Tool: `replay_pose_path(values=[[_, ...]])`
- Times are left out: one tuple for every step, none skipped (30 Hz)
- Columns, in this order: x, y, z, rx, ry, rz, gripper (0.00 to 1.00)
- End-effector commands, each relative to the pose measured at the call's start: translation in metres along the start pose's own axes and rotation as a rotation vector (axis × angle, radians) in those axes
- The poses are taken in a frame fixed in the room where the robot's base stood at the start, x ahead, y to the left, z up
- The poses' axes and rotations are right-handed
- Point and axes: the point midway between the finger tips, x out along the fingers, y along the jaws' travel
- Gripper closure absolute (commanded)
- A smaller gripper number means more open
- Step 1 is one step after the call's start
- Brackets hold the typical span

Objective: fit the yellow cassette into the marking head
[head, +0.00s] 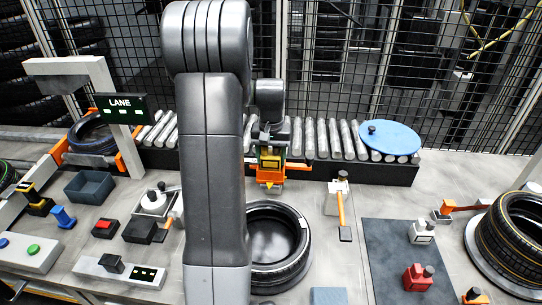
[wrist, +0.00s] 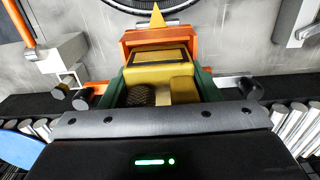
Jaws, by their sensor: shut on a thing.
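The yellow cassette (wrist: 160,68) is between the green fingers of my gripper (wrist: 158,88) in the wrist view. My gripper is shut on it. The orange marking head (wrist: 142,37), with a pointed yellow tip, is right against the far end of the cassette. In the head view my gripper (head: 268,140) is above the orange marking head (head: 270,174), and the cassette (head: 270,160) shows between them. The cassette lines up with the head, but I cannot tell how deep it sits, as the contact is partly hidden.
A tyre (head: 279,262) lies below the marking head. The roller conveyor (head: 335,140) runs behind, with a blue disc (head: 390,137) on it. A white stand with an orange lever (head: 341,210) is to the right. A dark mat (head: 385,275) holds a white and a red block.

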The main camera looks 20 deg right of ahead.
Motion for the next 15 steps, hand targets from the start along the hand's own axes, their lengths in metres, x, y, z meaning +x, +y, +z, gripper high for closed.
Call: replay_pose_path(values=[[0.0021,0.0000,0.0000,0.000,0.000,0.000,0.74],[0.0029,0.0000,0.0000,0.000,0.000,0.000,0.74],[0.0038,0.0000,0.0000,0.000,0.000,0.000,0.74],[0.0046,0.0000,0.0000,0.000,0.000,0.000,0.74],[0.0054,0.0000,0.0000,0.000,0.000,0.000,0.74],[0.0044,0.0000,-0.0001,0.000,0.000,0.000,0.38],[0.0042,0.0000,0.0000,0.000,0.000,0.000,0.32],[0.0043,0.0000,0.0000,0.000,0.000,0.000,0.26],[0.0043,0.0000,0.0000,0.000,0.000,0.000,0.19],[0.0043,0.0000,0.0000,0.000,0.000,0.000,0.19],[0.0043,0.0000,0.0000,0.000,0.000,0.000,0.19],[0.0043,0.0000,0.0001,0.000,0.000,0.000,0.19],[0.0043,0.0000,0.0001,0.000,0.000,0.000,0.19],[0.0044,0.0000,0.0001,0.000,-0.001,0.000,0.19],[0.0044,0.0000,0.0001,0.000,-0.001,0.000,0.19]])
